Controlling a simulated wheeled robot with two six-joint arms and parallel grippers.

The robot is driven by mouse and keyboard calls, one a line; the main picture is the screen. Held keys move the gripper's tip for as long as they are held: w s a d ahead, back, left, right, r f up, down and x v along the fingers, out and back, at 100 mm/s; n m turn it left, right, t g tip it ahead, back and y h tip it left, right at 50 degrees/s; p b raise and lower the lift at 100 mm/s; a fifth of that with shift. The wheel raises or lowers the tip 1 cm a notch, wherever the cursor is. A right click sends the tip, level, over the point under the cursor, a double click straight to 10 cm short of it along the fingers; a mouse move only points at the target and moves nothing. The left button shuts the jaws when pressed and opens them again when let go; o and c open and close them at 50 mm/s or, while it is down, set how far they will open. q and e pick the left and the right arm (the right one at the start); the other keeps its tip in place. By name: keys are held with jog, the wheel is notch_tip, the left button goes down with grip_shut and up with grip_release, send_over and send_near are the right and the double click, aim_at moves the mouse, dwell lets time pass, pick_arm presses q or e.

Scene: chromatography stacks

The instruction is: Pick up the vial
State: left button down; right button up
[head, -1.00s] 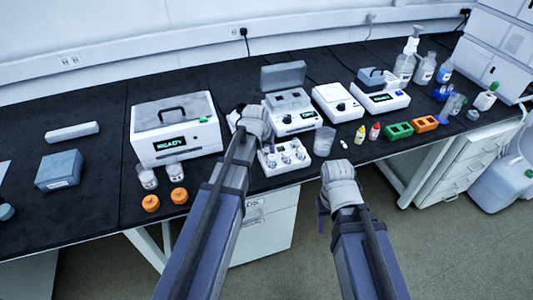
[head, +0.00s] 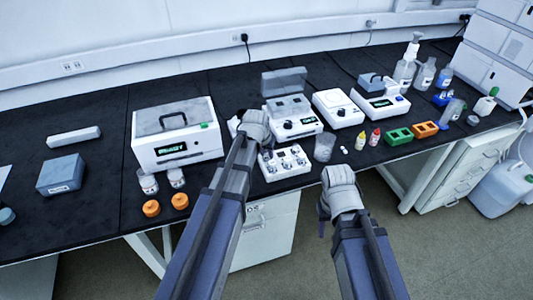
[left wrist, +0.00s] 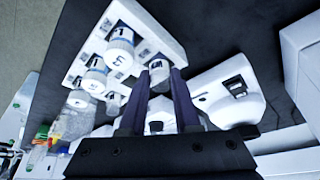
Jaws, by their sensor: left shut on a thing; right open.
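In the left wrist view, my left gripper (left wrist: 157,90) is shut on a clear vial (left wrist: 158,76) with a dark-marked label, held between the two dark fingers. The vial is at the edge of a white rack (left wrist: 165,35); I cannot tell whether its base is clear of the rack. Several other numbered vials stand in the rack. In the head view, the left gripper (head: 257,128) is behind the rack (head: 285,176), and its wrist hides the fingers and the held vial. My right gripper (head: 338,178) is open and empty in front of the bench edge.
A white instrument (head: 177,135) with a handle stands left of the rack, and other white devices (head: 338,108) stand behind and right. A clear beaker (head: 324,146) is close beside the rack. Orange caps (head: 151,208) lie at the front left. The bench's left part is fairly open.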

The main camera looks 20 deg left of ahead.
aim_at(266, 152)
pick_arm(q)
notch_tip(266, 152, up, 10)
jog(key=p, duration=0.9)
jog(key=shift+f, duration=0.15)
